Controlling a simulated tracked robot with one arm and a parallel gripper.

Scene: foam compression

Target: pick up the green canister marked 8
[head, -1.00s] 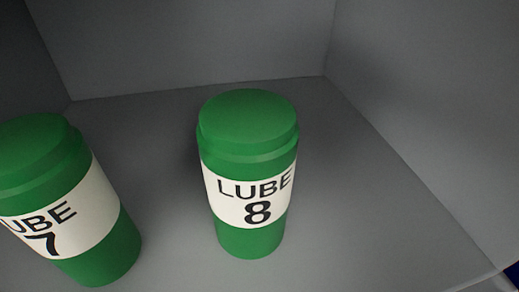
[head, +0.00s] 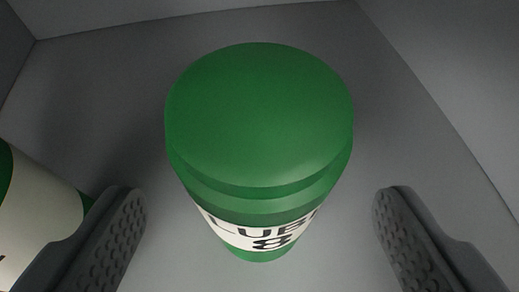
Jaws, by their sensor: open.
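The green canister marked 8 (head: 260,120) stands upright in the middle of the head view, seen steeply from above. Its green lid fills much of the centre, and its white label reading LUBE 8 shows partly below the lid. My gripper (head: 260,225) is open, with one dark ridged finger at the lower left and one at the lower right. The canister stands between the two fingers in the picture, with a gap on each side. Neither finger appears to touch it.
Another green canister with a white label (head: 38,215) stands at the left edge, cut off by the frame and close to my left finger. Grey walls (head: 450,70) rise at the back and right. The grey floor (head: 375,150) right of canister 8 is clear.

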